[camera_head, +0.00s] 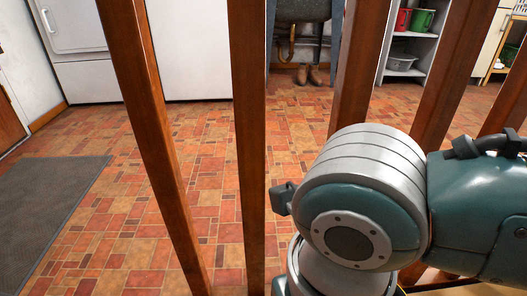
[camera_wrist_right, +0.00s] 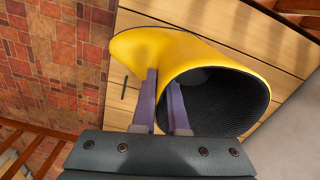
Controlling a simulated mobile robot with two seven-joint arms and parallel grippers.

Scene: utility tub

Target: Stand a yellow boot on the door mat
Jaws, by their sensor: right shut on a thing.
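A yellow boot (camera_wrist_right: 150,50) with a dark ribbed lining fills the middle of the right wrist view, its opening facing the camera. My right gripper (camera_wrist_right: 166,85) is shut on the wall of its shaft, one finger outside and one in the opening. The boot's foot is hidden. In the head view my right arm covers the lower right, and neither the boot nor the right gripper can be made out. The grey door mat (camera_head: 50,205) lies flat on the floor at the left, its visible part bare. My left gripper is not in view.
Reddish-brown wooden posts (camera_head: 248,150) stand close before the head camera. Brown shoes (camera_head: 308,75) stand under a sink at the back. Shelves (camera_head: 405,62) hold red and green containers. The tiled floor is clear. A light wooden surface (camera_wrist_right: 245,30) lies behind the boot.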

